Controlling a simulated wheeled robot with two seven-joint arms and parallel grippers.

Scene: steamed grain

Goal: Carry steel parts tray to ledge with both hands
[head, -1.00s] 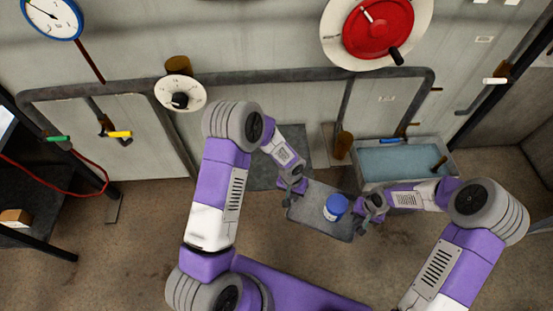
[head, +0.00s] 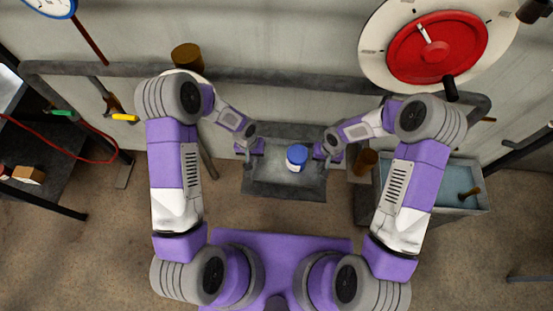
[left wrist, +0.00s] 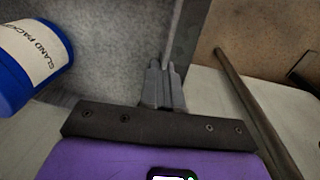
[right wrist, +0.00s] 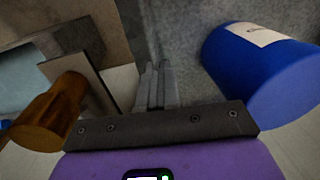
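The grey steel parts tray (head: 266,172) is level in front of me in the head view, over the grey ledge (head: 285,130) at the wall. I cannot tell whether tray and ledge touch. A blue jar (head: 297,157) with a white label stands in the tray, right of its middle. My left gripper (head: 250,153) is at the tray's left end, and my right gripper (head: 324,151) is at its right end. In the left wrist view the fingers (left wrist: 163,88) are closed on the tray's edge. In the right wrist view the fingers (right wrist: 157,88) are closed likewise.
A grey pipe rail (head: 290,80) runs along the wall behind the tray. A basin (head: 470,205) with bluish content stands at the right, with a brown cylinder (head: 365,162) beside it. A red wheel (head: 437,48) is on the wall. A dark bench (head: 45,180) is at the left.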

